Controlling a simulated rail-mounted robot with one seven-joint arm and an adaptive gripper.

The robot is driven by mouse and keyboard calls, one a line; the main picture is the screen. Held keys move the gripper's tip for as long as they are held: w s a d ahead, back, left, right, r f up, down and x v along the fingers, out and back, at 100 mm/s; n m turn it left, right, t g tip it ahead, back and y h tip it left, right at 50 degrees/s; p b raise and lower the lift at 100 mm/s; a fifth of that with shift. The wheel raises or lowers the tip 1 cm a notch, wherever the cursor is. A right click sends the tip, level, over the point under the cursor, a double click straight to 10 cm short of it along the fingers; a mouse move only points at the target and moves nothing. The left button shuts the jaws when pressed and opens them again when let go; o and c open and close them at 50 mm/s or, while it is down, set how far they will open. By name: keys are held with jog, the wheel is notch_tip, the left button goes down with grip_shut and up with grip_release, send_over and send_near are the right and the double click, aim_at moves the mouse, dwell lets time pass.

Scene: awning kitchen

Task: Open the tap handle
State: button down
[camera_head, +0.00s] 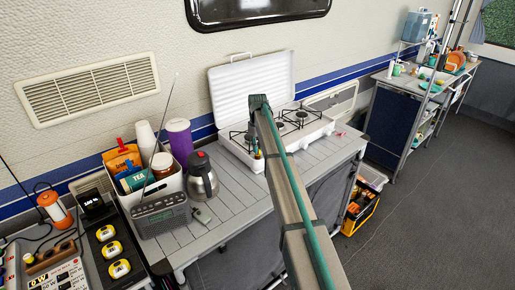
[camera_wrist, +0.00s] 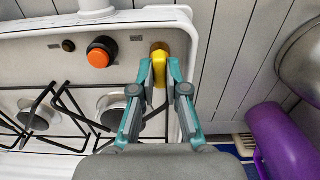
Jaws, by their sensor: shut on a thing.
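A yellow tap handle (camera_wrist: 159,66) sits on a round brass-coloured base at the corner of the white stove panel in the wrist view. My gripper (camera_wrist: 160,74) has its two teal fingers shut on the handle, one on each side. In the head view my arm crosses in front of the camp stove (camera_head: 318,129), hiding part of it, and the tap handle cannot be made out clearly there. The stove's white lid (camera_head: 232,88) stands open behind the burners.
A steel kettle (camera_head: 201,176), a purple cup (camera_head: 179,139) and a radio (camera_head: 160,215) stand left of the stove. Bare slatted tabletop (camera_head: 235,197) lies in front.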

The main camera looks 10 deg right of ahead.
jog(key=shift+w, duration=0.1)
jog(key=c, duration=1.2)
grip_release()
notch_tip(320, 180, up, 12)
jog(key=shift+r, duration=0.1)
